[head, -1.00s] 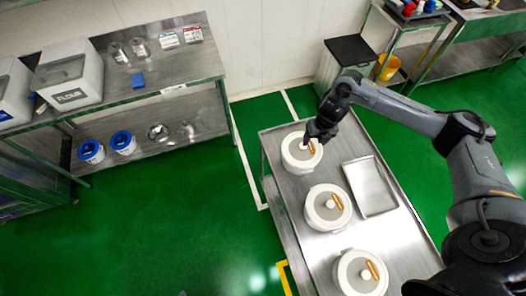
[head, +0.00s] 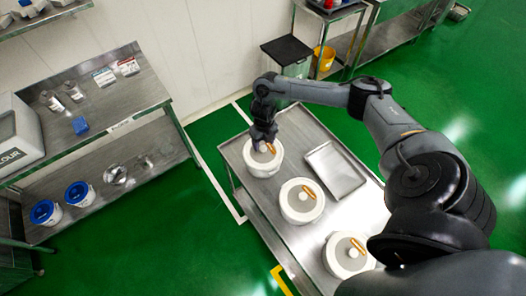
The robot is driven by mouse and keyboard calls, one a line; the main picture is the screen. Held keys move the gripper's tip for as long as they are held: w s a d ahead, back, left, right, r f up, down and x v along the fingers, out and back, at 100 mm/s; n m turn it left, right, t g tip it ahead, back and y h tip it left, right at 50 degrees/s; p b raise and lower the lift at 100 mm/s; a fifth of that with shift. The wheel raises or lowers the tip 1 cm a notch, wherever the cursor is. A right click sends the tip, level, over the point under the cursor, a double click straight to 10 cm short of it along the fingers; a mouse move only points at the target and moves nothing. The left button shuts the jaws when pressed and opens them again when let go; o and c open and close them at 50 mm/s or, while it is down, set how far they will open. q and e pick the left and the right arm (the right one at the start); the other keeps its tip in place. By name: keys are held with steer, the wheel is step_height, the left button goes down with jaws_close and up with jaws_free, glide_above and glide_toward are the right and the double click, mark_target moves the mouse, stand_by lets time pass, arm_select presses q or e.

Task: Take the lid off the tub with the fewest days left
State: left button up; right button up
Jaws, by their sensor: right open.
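Three white round tubs with grey lids stand in a row on a steel cart: the far tub (head: 264,170), the middle tub (head: 301,213) and the near tub (head: 345,269). Each lid has a pale round knob and an orange strip. Any days-left marking is too small to read. My right gripper (head: 262,143) points down over the far tub's lid, with its fingers at the knob, which they partly hide. It is open; I cannot tell whether it touches the knob. My left gripper is out of view.
An empty steel tray (head: 335,171) lies right of the tubs on the cart. A steel shelf (head: 120,106) at left holds jars, cards, a blue block and blue-lidded containers. A yellow bucket (head: 323,58) and a dark-topped bin (head: 288,51) stand behind.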

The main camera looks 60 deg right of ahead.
mark_target(263, 148)
steer(key=shift+f+p, duration=0.3)
steer(key=shift+f, duration=1.75)
steer(key=c, duration=1.1)
